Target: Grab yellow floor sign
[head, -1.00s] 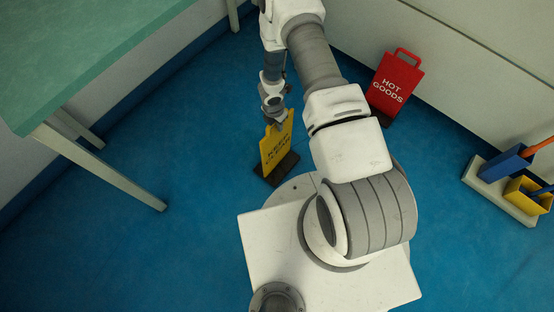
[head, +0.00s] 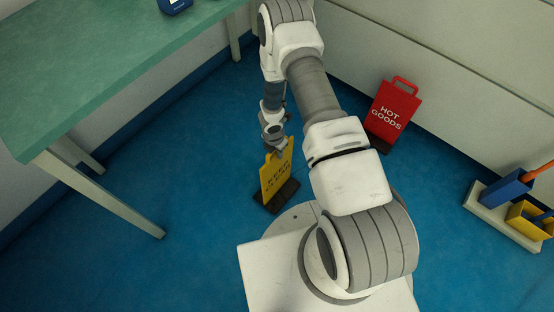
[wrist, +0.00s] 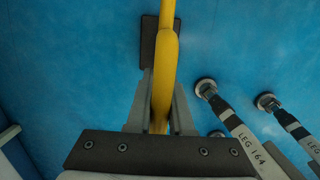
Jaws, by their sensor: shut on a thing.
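The yellow floor sign (head: 277,174) stands upright on its dark base on the blue floor, just beyond my base in the head view. Its black lettering is partly readable. My gripper (head: 279,153) is at the sign's top edge. In the wrist view the sign shows edge-on as a yellow strip (wrist: 163,70), with its dark base (wrist: 149,50) behind it. The two fingers of my gripper (wrist: 161,105) are closed on the strip from both sides. I cannot tell whether the base touches the floor.
A red "HOT GOODS" sign (head: 393,115) stands by the pale wall at right. A pale tray (head: 490,208) with blue and yellow bins lies at far right. A green-topped table (head: 120,75) stands at left. Striped legs, one marked "LEG 164" (wrist: 250,145), show in the wrist view.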

